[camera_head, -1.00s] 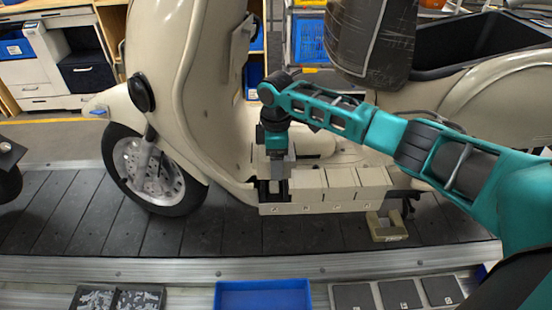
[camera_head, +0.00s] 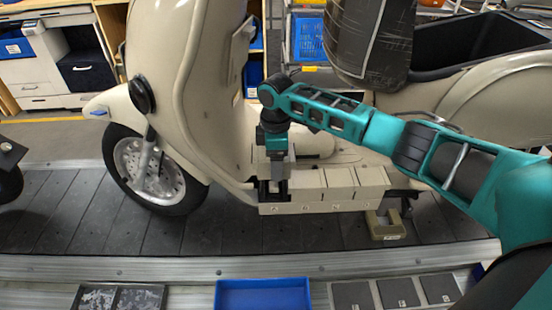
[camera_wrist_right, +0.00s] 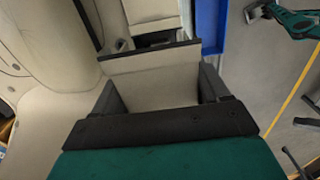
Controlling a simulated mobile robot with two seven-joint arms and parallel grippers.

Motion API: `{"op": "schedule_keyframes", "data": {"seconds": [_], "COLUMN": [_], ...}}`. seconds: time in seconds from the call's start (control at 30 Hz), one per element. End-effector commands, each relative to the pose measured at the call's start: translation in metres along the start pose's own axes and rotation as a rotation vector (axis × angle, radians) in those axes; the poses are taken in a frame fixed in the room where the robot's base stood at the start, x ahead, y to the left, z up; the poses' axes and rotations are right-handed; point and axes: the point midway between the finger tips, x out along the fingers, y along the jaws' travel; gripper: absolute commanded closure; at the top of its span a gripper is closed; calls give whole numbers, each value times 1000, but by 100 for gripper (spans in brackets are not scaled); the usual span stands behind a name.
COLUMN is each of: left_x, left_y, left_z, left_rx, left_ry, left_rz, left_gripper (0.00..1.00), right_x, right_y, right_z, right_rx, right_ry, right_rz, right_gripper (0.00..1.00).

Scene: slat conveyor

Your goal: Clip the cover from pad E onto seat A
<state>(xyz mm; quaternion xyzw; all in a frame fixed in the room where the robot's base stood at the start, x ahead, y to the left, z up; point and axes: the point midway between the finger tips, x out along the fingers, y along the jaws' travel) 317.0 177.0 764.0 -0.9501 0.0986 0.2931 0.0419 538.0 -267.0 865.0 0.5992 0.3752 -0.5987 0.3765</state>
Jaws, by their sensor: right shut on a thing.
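My right gripper (camera_head: 279,178) points down over the left end of the row of seats on the scooter's footboard. In the wrist view its dark fingers (camera_wrist_right: 160,92) are shut on a beige cover (camera_wrist_right: 155,88). In the head view the cover is mostly hidden by the gripper. Right below the gripper is the leftmost seat (camera_head: 272,194), dark and uncovered; I take it for seat A, as the labels are too small to read. Whether the cover touches the seat I cannot tell. My left gripper is not in view.
Beige covers (camera_head: 340,178) fill the places right of the open seat. The scooter's leg shield (camera_head: 215,100) rises close on the left. In front lie a blue tray (camera_head: 262,298), a tray of small parts (camera_head: 95,298) and several dark pads (camera_head: 398,293).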

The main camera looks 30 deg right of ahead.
Motion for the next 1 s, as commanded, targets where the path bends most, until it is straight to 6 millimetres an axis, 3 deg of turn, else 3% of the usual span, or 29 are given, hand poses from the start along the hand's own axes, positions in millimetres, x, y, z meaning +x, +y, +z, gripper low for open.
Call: {"op": "schedule_keyframes", "data": {"seconds": [1.0], "left_x": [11], "left_y": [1], "left_z": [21], "left_rx": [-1], "left_ry": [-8], "left_rz": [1], "left_gripper": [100], "right_x": [48], "right_y": [0], "right_z": [0], "right_rx": [1], "right_ry": [0], "right_rz": [-1], "right_gripper": [57]}}
